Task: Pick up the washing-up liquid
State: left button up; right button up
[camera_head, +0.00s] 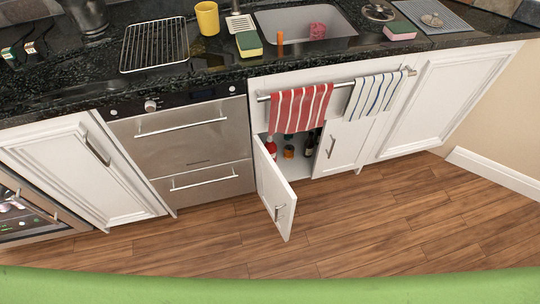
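I cannot tell for sure which item is the washing-up liquid. Under the sink, a cabinet door (276,192) stands open. Inside are a red bottle (271,148) at the left, a small amber or orange container (289,151) in the middle, and a dark bottle (309,147) at the right. Their upper parts are partly hidden by the hanging towel, and labels are too small to read. A small orange object (280,43) also shows at the sink's left edge. Neither of my grippers is in view.
A red striped towel (300,108) and a blue-striped towel (374,93) hang on a rail above the open cabinet. The sink (335,28) holds a pink item. Sponges, a yellow cup (207,18) and a rack (154,45) are on the counter. The wooden floor (350,215) is clear.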

aim_at(270, 145)
jog(key=i+l+u, duration=0.1)
jog(key=l, duration=0.25)
jog(key=i+l, duration=0.25)
jog(key=i+l+u, duration=0.15)
jog(key=l, duration=0.3)
jog(key=i+l, duration=0.15)
jog(key=l, duration=0.2)
jog(key=i+l+u, duration=0.15)
jog(key=l, duration=0.2)
